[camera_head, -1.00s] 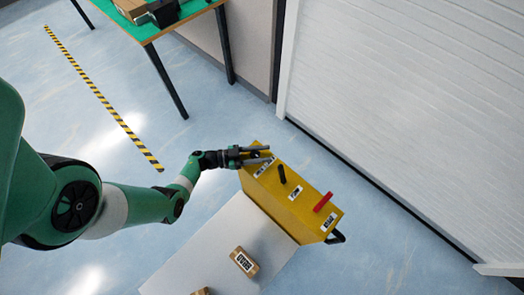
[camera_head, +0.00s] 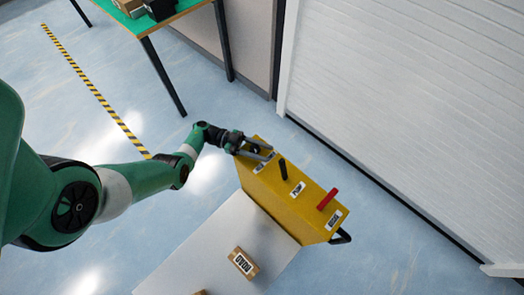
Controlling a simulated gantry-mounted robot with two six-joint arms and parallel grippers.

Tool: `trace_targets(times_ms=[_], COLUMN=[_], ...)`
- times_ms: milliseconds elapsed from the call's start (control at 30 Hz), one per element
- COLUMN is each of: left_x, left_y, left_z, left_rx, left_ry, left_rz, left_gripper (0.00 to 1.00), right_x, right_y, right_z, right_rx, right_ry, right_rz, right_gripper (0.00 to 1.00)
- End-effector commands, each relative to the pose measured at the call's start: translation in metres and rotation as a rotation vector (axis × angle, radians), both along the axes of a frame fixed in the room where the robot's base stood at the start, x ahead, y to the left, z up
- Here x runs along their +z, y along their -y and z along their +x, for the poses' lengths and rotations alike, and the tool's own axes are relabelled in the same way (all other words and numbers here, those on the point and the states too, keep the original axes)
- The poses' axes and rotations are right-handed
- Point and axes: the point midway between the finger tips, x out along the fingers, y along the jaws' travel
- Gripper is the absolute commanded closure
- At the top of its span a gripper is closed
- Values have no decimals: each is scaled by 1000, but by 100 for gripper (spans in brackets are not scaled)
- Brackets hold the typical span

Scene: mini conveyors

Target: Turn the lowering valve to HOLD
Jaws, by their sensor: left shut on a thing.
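The yellow control box (camera_head: 288,205) stands at the end of a pale platform. My left gripper (camera_head: 263,151) is over the box's upper left end, its two fingers pointing right and slightly down in the picture. It is shut on the lowering valve, whose knob is mostly hidden between the fingers. A small white label (camera_head: 264,163) lies beside the valve, too small to read, so I cannot tell the valve's setting. My right gripper is not in view.
A black lever (camera_head: 283,169) and a red lever (camera_head: 328,199) rise from the same box, right of my gripper. A carton (camera_head: 243,263) lies on the pale platform (camera_head: 215,245). A green-topped table (camera_head: 137,22) stands behind; a white shutter door (camera_head: 410,120) is at right.

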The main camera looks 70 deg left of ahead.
Motion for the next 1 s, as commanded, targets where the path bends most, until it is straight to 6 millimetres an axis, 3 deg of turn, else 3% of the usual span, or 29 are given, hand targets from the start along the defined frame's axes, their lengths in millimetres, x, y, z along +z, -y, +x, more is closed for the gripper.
trace_targets(times_ms=[233,267,400,767,1000], left_x=[-1,-1,0,0,-3], left_y=[0,0,0,-3,-34], left_z=[0,0,0,-3,-36], left_rx=[-1,-1,0,2,7], left_ry=[-2,-2,-1,0,1], left_rz=[1,1,0,0,2], left_gripper=[100,52,27,26,26], right_x=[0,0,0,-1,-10], right_y=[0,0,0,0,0], right_z=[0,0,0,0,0], right_rx=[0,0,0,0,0], right_ry=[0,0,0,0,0], right_rz=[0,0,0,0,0], right_gripper=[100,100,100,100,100])
